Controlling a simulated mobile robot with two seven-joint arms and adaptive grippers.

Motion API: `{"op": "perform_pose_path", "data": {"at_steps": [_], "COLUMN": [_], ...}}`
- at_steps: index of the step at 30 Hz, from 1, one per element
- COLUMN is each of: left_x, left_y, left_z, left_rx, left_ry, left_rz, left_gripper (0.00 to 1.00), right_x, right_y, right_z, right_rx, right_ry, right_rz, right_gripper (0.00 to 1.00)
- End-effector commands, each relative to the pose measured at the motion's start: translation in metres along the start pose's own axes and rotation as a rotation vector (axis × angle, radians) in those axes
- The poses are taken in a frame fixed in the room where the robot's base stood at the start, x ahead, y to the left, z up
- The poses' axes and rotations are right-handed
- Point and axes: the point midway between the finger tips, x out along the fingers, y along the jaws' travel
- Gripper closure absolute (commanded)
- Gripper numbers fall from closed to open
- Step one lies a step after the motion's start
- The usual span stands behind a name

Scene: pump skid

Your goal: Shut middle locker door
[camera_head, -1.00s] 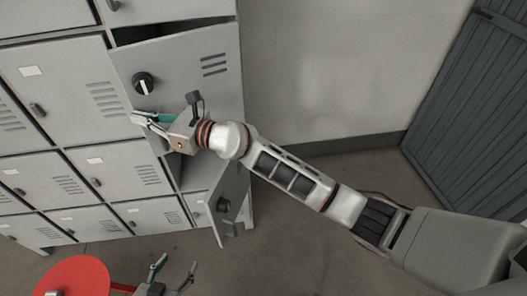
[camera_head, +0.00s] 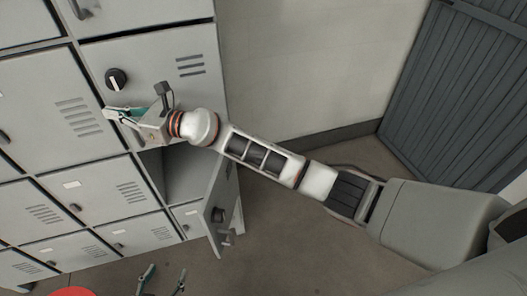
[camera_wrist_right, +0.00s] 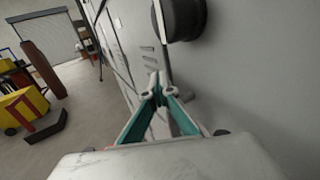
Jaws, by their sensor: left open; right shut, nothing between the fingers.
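The middle locker door (camera_head: 155,62) is grey, with a black knob (camera_head: 116,78) and vent slots. My left gripper (camera_head: 166,273) is open and empty at the bottom edge of the head view.
The lower locker door (camera_head: 218,205) hangs open, showing its compartment (camera_head: 185,172). Other grey lockers (camera_head: 55,100) to the left are shut. A red round object (camera_head: 70,292) is at the bottom edge. Floor (camera_head: 300,245) to the right is clear, before a dark ribbed panel (camera_head: 450,90).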

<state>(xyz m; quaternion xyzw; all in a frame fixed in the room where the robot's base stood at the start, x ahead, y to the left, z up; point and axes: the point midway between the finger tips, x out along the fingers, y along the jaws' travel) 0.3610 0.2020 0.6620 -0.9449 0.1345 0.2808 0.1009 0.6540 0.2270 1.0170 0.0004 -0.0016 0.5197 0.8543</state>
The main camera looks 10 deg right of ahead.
Motion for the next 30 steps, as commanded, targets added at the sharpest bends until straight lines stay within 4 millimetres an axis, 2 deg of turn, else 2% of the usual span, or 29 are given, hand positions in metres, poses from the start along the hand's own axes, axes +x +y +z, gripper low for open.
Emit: {"op": "perform_pose_path", "data": {"at_steps": [4, 30], "left_x": [0.0006, 0.0007], "left_y": [0.0005, 0.0010], "left_z": [0.0015, 0.0030], "left_rx": [0.000, -0.001], "left_ry": [-0.001, -0.003], "left_rz": [0.000, 0.001], "left_gripper": [0.45, 0.45], "right_x": [-0.0002, -0.0022], "right_y": [-0.0053, -0.0069], "right_z": [-0.0037, -0.0090], "right_rx": [0.000, 0.003], "right_ry": [0.005, 0.013], "right_rz": [-0.005, -0.005], "right_gripper": [1.00, 1.00]}}
